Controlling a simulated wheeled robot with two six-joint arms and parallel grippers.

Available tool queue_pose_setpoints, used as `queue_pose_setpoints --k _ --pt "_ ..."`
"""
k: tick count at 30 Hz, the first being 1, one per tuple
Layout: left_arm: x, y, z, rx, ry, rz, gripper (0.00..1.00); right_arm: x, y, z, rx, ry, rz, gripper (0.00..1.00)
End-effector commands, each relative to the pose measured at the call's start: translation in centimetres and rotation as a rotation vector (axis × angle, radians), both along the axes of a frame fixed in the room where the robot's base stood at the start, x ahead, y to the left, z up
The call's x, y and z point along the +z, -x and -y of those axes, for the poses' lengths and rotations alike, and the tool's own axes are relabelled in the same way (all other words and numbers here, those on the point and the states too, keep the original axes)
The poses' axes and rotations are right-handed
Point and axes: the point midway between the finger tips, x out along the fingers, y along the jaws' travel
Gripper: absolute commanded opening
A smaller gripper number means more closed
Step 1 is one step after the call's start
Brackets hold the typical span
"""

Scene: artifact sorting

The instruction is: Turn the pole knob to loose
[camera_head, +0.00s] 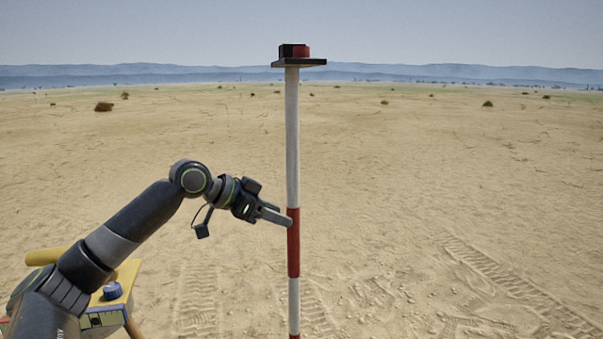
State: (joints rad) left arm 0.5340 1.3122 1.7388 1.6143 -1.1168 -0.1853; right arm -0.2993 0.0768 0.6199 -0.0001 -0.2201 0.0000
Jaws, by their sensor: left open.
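A thin upright pole (292,140) with white and red bands stands in the middle of the view. It carries a small flat plate (299,62) with a black and red block (295,50) on top. I cannot make out a separate knob on the pole. My left gripper (285,218) is open and points right at the pole, near the top of the red band. Its fingertips overlap the pole's left edge in the picture; I cannot tell whether they touch it. My right gripper is not in view.
A yellow box (126,274) with a dark blue knob (112,291) is at the lower left, partly hidden by my left arm. Open sandy ground with tyre tracks (500,285) surrounds the pole. The space right of the pole is clear.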

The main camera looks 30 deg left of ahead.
Motion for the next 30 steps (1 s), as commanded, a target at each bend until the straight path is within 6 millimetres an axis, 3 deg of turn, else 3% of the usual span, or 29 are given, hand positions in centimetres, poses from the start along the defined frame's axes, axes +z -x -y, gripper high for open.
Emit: queue_pose_setpoints --k 1,6,9,12,15,18,30 --pt "5.4 0.2 -1.1 0.012 0.025 0.069 0.48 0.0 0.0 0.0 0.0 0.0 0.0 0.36" --pt "20.5 3.7 -3.3 0.021 0.155 0.276 0.48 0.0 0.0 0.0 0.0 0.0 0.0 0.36" --pt "26.9 6.6 -4.1 0.02 0.219 0.378 0.48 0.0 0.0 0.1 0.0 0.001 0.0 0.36" --pt "30.9 8.9 -4.5 0.015 0.262 0.445 0.48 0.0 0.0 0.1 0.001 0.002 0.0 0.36" --pt "32.8 10.1 -4.7 0.011 0.285 0.478 0.48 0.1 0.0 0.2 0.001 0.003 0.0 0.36" --pt "33.3 10.0 -4.5 0.009 0.291 0.482 0.48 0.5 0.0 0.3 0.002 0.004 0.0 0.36" --pt "33.5 6.1 -2.3 0.007 0.29 0.477 0.48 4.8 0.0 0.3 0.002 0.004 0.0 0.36"
